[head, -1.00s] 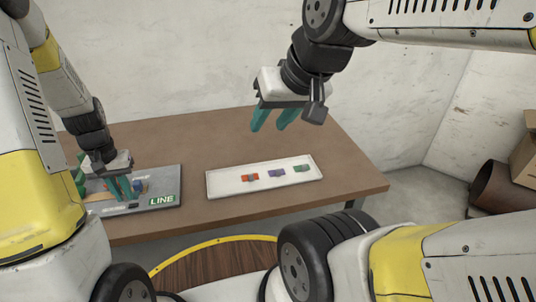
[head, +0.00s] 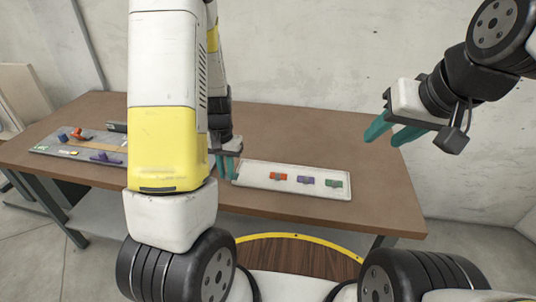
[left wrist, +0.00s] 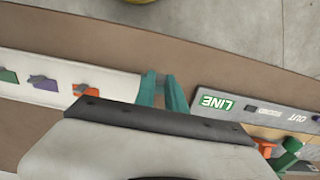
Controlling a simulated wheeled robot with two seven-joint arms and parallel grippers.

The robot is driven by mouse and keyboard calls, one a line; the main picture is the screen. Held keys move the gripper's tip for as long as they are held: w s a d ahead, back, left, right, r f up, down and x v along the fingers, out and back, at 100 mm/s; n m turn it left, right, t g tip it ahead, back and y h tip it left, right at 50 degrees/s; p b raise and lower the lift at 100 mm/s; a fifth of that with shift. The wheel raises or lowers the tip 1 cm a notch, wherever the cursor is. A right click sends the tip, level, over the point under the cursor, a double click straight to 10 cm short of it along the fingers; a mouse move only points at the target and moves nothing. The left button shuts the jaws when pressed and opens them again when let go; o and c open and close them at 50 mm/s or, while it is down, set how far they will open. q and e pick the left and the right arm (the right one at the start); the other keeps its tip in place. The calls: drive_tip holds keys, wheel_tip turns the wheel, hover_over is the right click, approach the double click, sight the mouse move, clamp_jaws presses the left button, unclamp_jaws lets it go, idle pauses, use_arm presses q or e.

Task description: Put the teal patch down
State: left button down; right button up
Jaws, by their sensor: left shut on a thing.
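My left gripper (head: 226,172) is at the left end of the white tray (head: 268,184), low over the table. In the left wrist view its teal fingers (left wrist: 163,92) are close together, between the tray (left wrist: 118,86) and the LINE board (left wrist: 200,92). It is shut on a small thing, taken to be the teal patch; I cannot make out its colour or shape. The tray holds an orange piece (head: 278,176), a purple piece (head: 305,181) and a green piece (head: 334,183) in a row. My right gripper (head: 384,134) is open and empty, raised above the table's right side.
The grey board (head: 50,151) lies at the left of the brown table (head: 260,128), with a blue part (head: 63,137), an orange part (head: 80,133) and a purple part (head: 105,157) on it. My left arm hides some of the table between. The table behind the tray is clear.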

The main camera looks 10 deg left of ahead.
use_arm(q)
drive_tip(key=w+d, duration=0.3)
drive_tip(key=w, duration=0.2)
drive_tip(key=w+d+f, duration=0.1)
drive_tip(key=w+d, duration=0.1)
drive_tip(key=shift+w+d, duration=0.2)
drive_tip(key=shift+d, duration=0.1)
drive_tip(key=shift+f, duration=1.7)
drive_tip(key=shift+f, duration=0.1)
drive_tip(key=c, duration=1.4)
unclamp_jaws()
drive_tip(key=shift+w, duration=0.1)
